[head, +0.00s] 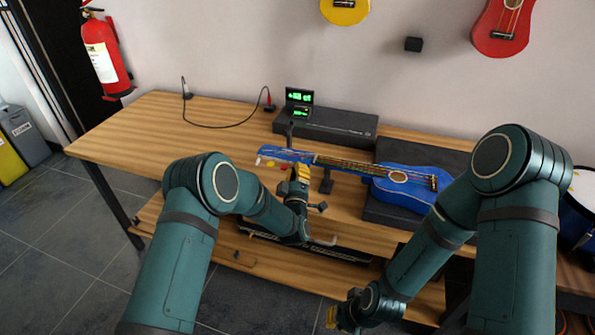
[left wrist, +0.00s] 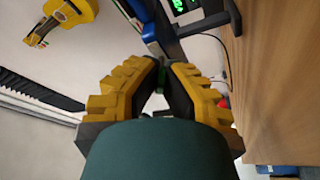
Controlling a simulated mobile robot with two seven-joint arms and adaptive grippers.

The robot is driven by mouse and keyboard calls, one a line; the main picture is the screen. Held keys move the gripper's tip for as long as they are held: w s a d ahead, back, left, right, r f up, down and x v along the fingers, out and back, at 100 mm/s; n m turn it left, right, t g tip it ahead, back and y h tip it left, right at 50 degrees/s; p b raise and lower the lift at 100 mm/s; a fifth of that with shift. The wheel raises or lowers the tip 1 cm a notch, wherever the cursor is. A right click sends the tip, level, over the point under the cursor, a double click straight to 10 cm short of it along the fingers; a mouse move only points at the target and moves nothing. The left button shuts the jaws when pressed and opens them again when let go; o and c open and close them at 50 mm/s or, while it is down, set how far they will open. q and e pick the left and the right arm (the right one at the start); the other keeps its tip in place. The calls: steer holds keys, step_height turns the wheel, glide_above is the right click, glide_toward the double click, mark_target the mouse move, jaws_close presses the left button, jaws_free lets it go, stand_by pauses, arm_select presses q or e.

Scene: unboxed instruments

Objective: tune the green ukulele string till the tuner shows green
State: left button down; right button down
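The blue ukulele (head: 400,190) lies on the workbench, its body on a dark case and its headstock (head: 283,154) pointing left. White, yellow and red tuning pegs show along the headstock's near edge. The tuner (head: 299,97) stands behind it, its small screen lit green; a corner of the lit screen shows in the left wrist view (left wrist: 178,5). My left gripper (head: 298,170) is at the headstock. In the left wrist view its yellow fingers close together at the tips around a small green peg (left wrist: 159,76), partly hidden. My right gripper (head: 338,317) is low, before the bench, its fingers mostly hidden.
A black box (head: 340,127) sits behind the ukulele, near the tuner. A dark support (head: 327,182) stands under the neck. A cable (head: 215,127) loops over the bench's left, which is otherwise clear. Yellow (head: 345,10) and red (head: 500,28) ukuleles hang on the wall.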

arm_select(q)
steer(key=c, duration=1.1)
jaws_free()
steer(key=shift+c, duration=0.2)
steer(key=s+f, duration=0.2)
steer(key=s, duration=0.9)
steer(key=shift+s+a, duration=0.3)
steer(key=shift+s, duration=0.1)
steer(key=shift+f, duration=0.1)
